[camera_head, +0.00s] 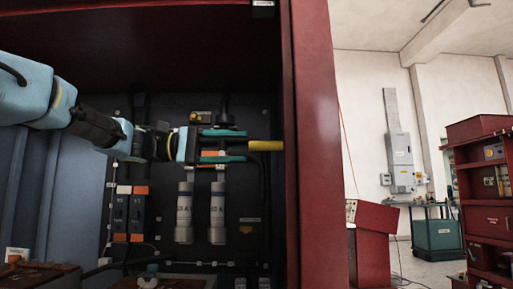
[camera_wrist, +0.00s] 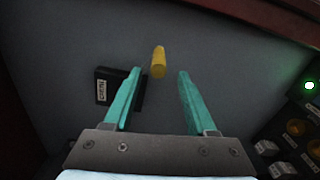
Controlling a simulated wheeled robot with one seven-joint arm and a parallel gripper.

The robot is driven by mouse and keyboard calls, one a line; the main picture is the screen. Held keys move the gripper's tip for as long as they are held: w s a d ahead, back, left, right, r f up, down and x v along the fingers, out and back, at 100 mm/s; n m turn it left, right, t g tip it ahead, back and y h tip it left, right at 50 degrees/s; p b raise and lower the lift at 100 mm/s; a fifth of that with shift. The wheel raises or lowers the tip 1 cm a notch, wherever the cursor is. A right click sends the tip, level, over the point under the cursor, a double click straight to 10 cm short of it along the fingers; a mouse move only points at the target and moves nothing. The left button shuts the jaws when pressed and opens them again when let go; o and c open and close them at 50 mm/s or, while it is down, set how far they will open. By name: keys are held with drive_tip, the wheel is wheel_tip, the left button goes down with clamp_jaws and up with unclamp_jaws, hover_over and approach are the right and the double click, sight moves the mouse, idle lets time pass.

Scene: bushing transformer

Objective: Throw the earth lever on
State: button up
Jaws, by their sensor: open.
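The earth lever shows as a yellow handle (camera_head: 265,145) at the right side of the cabinet's inside in the head view. In the wrist view the yellow handle (camera_wrist: 158,62) stands between and just beyond the tips of the two green fingers. My gripper (camera_head: 243,145) reaches in from the left, its fingers pointing right, one above and one below the level of the handle. It is open and empty. In the wrist view my gripper (camera_wrist: 159,75) shows a gap on both sides of the handle. Whether the handle's near end is inside the jaws is hard to tell.
A red cabinet post (camera_head: 315,150) stands close to the right of the handle. Two grey cylinders (camera_head: 184,215) hang below my gripper. A dark labelled block (camera_wrist: 103,88) sits left of the fingers in the wrist view. A panel with a green light (camera_wrist: 309,86) is at the right.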

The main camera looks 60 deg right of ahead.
drive_tip(key=shift+v, duration=1.45)
